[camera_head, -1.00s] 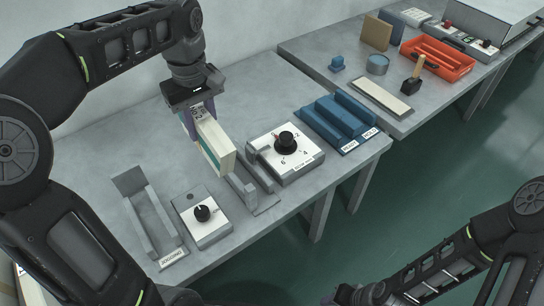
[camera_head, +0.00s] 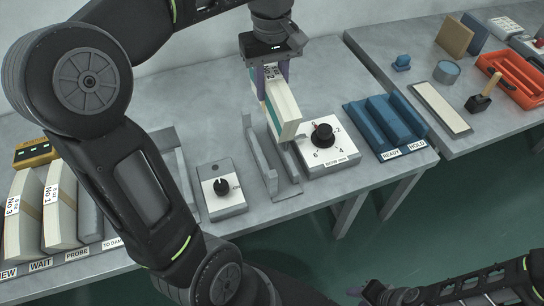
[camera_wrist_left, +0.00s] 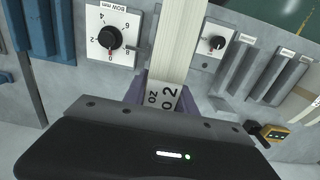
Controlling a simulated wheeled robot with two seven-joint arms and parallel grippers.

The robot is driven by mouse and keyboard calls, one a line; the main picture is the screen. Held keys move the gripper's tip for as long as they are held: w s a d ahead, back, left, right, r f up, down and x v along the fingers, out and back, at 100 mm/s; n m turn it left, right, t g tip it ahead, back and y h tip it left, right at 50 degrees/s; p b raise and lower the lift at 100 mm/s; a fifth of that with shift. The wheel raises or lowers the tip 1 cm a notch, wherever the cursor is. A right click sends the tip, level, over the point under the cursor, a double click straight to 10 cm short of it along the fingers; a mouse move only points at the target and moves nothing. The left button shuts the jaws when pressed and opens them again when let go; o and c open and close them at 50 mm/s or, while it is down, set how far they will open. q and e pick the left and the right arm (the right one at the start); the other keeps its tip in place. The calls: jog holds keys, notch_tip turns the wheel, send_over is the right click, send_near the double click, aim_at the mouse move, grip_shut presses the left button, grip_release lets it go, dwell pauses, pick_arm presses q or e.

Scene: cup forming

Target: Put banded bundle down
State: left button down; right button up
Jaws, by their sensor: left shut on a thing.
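My left gripper (camera_head: 270,82) is shut on the banded bundle (camera_head: 285,112), a pale block of stacked blanks with a teal band and a label. The bundle hangs tilted over or beside a grey channel fixture (camera_head: 268,170), left of the bow gauge (camera_head: 328,143); I cannot tell whether it touches. In the left wrist view the bundle (camera_wrist_left: 178,45) runs up between the gauge (camera_wrist_left: 112,38) and a second dial box, with its "2" label (camera_wrist_left: 162,98) near the purple fingers. My right gripper (camera_head: 378,292) is low at the bottom edge, its jaws unclear.
A small dial box (camera_head: 222,188) is left of the channel. The blue READY/HOLD rack (camera_head: 385,122) is right of the gauge. A second table holds a red tray (camera_head: 515,80).

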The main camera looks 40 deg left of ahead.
pick_arm(q)
notch_tip(320, 180, down, 8)
jog(key=b, duration=0.7)
jog(key=shift+r+b, duration=0.2)
jog(key=shift+b, duration=0.15)
notch_tip(320, 180, down, 6)
jog(key=shift+r+p, duration=0.1)
jog(key=shift+p, duration=0.35)
jog(key=shift+f, duration=2.25)
jog(key=shift+f, duration=0.2)
jog(key=c, duration=1)
grip_release()
jog(key=shift+r, duration=0.1)
